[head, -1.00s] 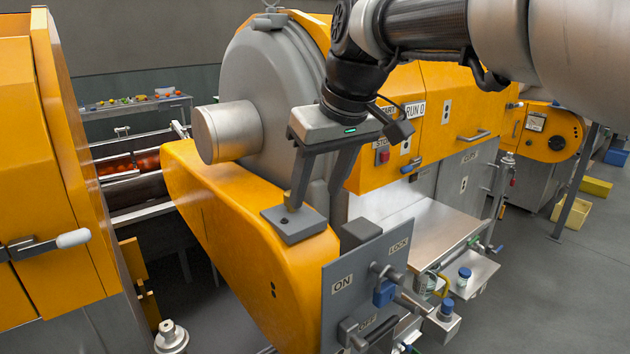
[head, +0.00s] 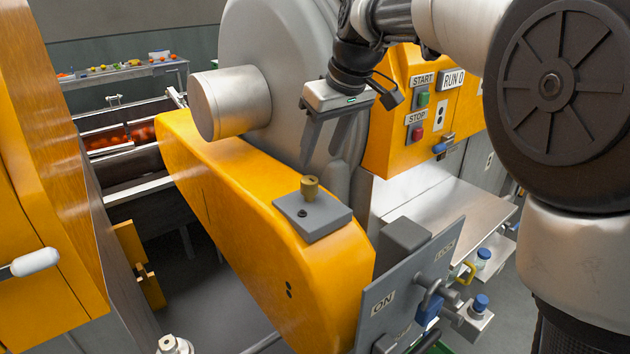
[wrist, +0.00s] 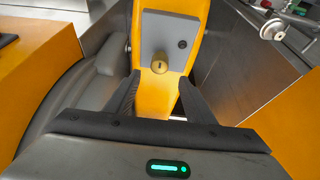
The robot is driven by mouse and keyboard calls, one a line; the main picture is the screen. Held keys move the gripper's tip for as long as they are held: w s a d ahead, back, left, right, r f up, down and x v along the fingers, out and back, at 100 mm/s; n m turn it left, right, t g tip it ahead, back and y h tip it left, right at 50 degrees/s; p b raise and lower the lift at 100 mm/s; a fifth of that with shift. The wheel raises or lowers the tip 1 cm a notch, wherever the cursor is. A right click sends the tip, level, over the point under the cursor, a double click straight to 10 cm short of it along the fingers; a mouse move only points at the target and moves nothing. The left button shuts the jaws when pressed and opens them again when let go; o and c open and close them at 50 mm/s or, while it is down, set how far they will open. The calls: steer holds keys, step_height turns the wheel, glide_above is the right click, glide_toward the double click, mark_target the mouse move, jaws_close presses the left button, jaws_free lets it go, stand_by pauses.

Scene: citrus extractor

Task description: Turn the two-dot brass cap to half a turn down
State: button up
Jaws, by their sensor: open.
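A small brass cap (head: 310,188) stands upright on a grey block (head: 325,222) on top of the yellow housing. Two dark dots (head: 289,289) are marked on the housing's side below it. In the wrist view the brass cap (wrist: 159,68) shows a small dark mark on its top; its exact turn is hard to read. My gripper (head: 323,158) is open and empty, above and slightly behind the cap. The cap appears between and beyond the fingertips in the wrist view, apart from them.
A dark screw or hole (head: 302,213) sits beside the cap on the block. A grey ON/LOCK panel (head: 400,290) with a blue padlock stands in front right. A steel drum (head: 230,103) and large grey casing rise behind left. Space above the block is open.

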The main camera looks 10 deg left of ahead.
mark_target(311, 180)
steer(key=x, duration=1.1)
steer(key=shift+f, duration=0.1)
steer(key=c, duration=1.1)
steer(key=shift+o, duration=0.2)
steer(key=shift+m, duration=0.3)
